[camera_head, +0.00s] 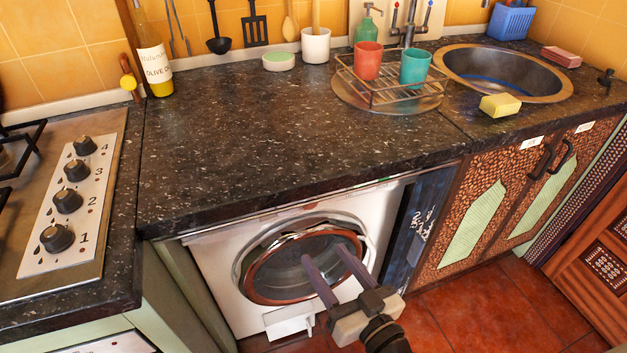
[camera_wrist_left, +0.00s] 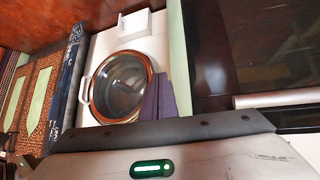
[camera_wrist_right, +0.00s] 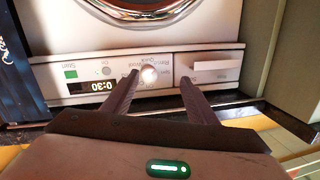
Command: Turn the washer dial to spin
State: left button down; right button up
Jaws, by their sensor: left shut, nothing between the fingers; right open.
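The white washer (camera_head: 215,275) stands under the counter, with a round glass door. Its control panel shows upside down in the right wrist view, with a bright round dial (camera_wrist_right: 148,75) and small printed labels around it. The dial's pointer is too glared to read. My right gripper (camera_wrist_right: 160,78) is open, its two fingers reaching toward the panel on either side of the dial; I cannot tell whether they touch it. In the head view this gripper (camera_head: 322,254) shows in front of the washer. My left gripper (camera_wrist_left: 160,97) is shut and empty, with the washer (camera_wrist_left: 105,45) beyond it.
The panel also has a green Start button (camera_wrist_right: 71,74) and a display (camera_wrist_right: 98,86) reading 0:30. The dark countertop (camera_head: 270,140) overhangs the washer. A stove (camera_head: 60,210) is at left, patterned cupboards (camera_head: 490,210) at right.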

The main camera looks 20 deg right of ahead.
jog(key=w+r+m+t+h, duration=0.1)
jog(key=w+r, duration=0.1)
jog(key=w, duration=1)
jog(key=shift+d+r, duration=0.35)
jog(key=shift+d, duration=0.05)
jog(key=shift+s, duration=0.1)
jog(key=c, duration=1.1)
